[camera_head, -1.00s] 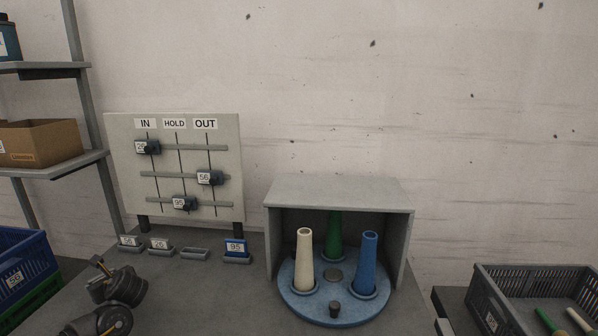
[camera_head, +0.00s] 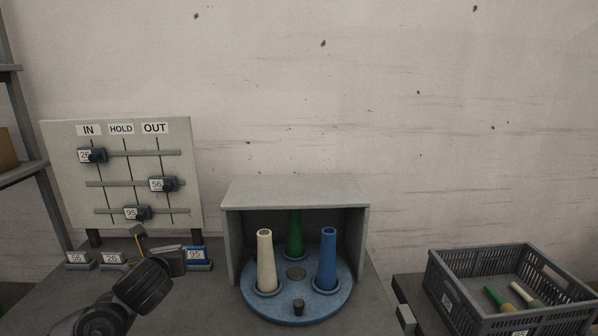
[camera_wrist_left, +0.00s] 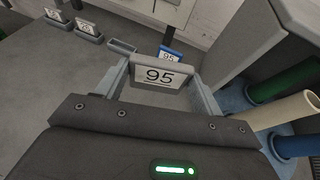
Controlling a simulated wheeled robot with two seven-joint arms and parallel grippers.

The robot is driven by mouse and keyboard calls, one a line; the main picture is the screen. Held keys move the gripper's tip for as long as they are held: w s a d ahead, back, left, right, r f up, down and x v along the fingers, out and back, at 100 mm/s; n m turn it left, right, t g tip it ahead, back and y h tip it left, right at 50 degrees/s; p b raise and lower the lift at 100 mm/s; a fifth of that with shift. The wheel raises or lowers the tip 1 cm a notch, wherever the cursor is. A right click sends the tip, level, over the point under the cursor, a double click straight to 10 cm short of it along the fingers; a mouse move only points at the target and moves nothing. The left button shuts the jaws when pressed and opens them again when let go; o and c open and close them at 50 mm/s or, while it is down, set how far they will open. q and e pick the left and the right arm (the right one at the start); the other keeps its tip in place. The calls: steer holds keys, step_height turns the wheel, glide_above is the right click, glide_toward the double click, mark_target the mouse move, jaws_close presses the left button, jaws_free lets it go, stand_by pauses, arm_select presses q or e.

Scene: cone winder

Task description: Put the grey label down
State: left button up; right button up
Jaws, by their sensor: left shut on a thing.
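My left gripper (camera_head: 160,252) is shut on the grey label, a grey block with a white face reading 95, which shows between the fingers in the left wrist view (camera_wrist_left: 160,76). It is held in front of a row of small holders. An empty grey holder (camera_wrist_left: 122,46) lies just beyond the label in the wrist view; in the head view my gripper hides it. To its left stand labels 56 (camera_head: 76,258) and 26 (camera_head: 113,259). To its right is a blue label 95 (camera_head: 197,254) in its holder. My right gripper is not in view.
A board (camera_head: 170,130) marked IN, HOLD, OUT stands behind the row. A grey hood (camera_head: 295,190) covers a blue turntable (camera_head: 325,305) with white, green and blue cones, close to the right. A grey crate (camera_head: 490,312) is at far right.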

arm_select(q)
steer(key=s+d+r+m+h, duration=0.2)
steer(key=s+d, duration=0.1)
steer(key=d, duration=0.3)
steer(key=s+d+r+m+h, duration=0.2)
steer(key=s+d+h, duration=0.1)
steer(key=d, duration=0.4)
steer(key=shift+s+d+r+t, duration=0.15)
steer(key=shift+s+r+t, duration=0.05)
steer(key=shift+r+t, duration=0.2)
